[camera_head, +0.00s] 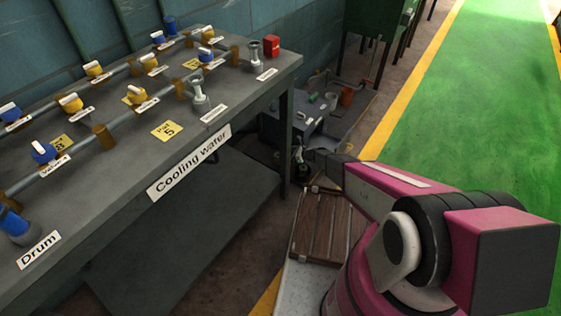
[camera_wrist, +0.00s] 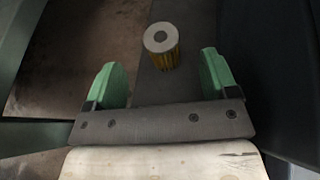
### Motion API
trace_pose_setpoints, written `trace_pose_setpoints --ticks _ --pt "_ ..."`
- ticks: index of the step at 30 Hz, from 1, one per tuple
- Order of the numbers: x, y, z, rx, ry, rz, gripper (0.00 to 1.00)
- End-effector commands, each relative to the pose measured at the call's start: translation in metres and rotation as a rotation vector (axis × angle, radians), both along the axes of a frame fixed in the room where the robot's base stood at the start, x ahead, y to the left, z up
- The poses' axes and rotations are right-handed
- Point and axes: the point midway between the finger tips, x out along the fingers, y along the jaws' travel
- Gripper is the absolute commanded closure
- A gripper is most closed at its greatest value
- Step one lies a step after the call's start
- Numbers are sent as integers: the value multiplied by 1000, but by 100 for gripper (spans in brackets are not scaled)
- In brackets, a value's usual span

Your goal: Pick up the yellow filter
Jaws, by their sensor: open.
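The yellow filter (camera_wrist: 161,46) is a short upright cylinder with yellow pleated sides and a pale ring top with a hole. It stands on a dark surface in the upper middle of the wrist view. My gripper (camera_wrist: 160,76) is open, with its two green fingers apart and nothing between them. The filter is beyond the fingertips, roughly centred between them, and not touched. In the head view I cannot make out the filter; my pink arm reaches toward the low area beside the bench.
A grey bench (camera_head: 238,172) labelled "Cooling water" carries pipes, blue and yellow valves and a red block (camera_head: 271,46). The green floor (camera_head: 470,110) is clear.

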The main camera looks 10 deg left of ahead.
Motion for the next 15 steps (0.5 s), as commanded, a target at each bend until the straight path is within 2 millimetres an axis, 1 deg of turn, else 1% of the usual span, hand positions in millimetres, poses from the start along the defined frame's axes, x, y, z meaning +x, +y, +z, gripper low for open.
trace_pose_setpoints --ticks 1,2,3,6,11,15 --pt "3 5 -13 0 0 1 20" --pt "3 7 -19 0 0 1 20" --pt "3 13 -20 0 0 2 20" --pt "4 21 -23 -1 -1 -1 20" --pt "5 28 -25 -1 -1 -2 20" --pt "7 41 -31 0 -1 -2 20"
